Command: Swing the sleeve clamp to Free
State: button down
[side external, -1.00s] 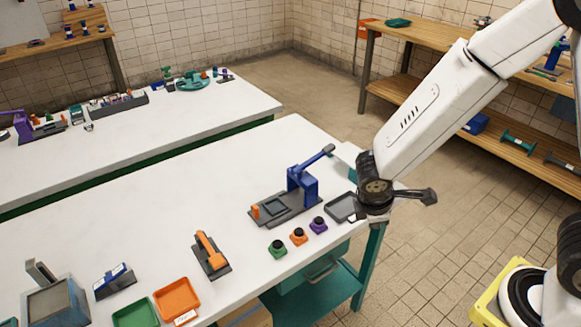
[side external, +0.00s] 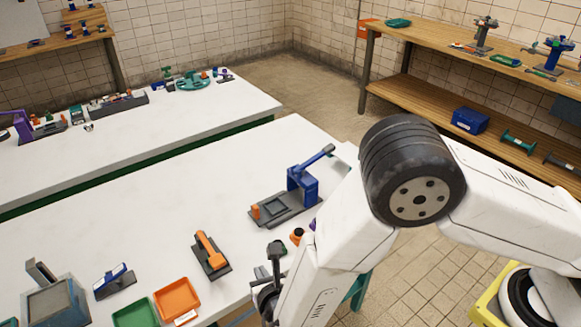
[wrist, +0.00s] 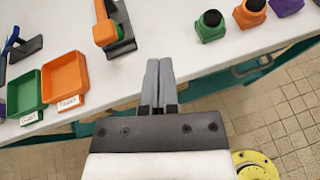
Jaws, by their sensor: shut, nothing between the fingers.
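An orange lever on a dark base (side external: 211,256) sits on the white bench; it also shows at the top of the wrist view (wrist: 112,28). A blue press-like fixture with a raised lever (side external: 303,183) stands farther back on a grey plate. I cannot tell which one is the sleeve clamp, and no Free mark is readable. My gripper (wrist: 158,66) is shut and empty, near the bench's front edge, right of the orange lever. Its fingers touch nothing I can make out. In the side view my gripper (side external: 271,266) partly covers the green block.
Green (wrist: 210,27), orange (wrist: 249,12) and purple blocks with dark knobs stand right of my gripper. An orange tray (side external: 195,287) and a green tray (side external: 151,313) lie left. A small blue-topped stand (side external: 115,281) is beyond them. The bench between has free room.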

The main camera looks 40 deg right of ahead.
jog(key=s+a+f+n+t+y, duration=0.1)
jog(key=a+n+y, duration=0.2)
jog(key=a, duration=0.2)
jog(key=shift+s+a+f, duration=0.3)
jog(key=shift+f, duration=0.1)
send_near(209, 249)
jog(key=shift+w+d+f, duration=0.1)
jog(key=shift+w+f, duration=0.3)
jog(key=shift+f, duration=0.55)
jog(key=shift+w+f, duration=0.45)
jog(key=shift+f, duration=0.45)
jog(key=shift+w+d+f, duration=0.1)
jog(key=shift+w+f, duration=0.3)
jog(key=shift+f, duration=0.55)
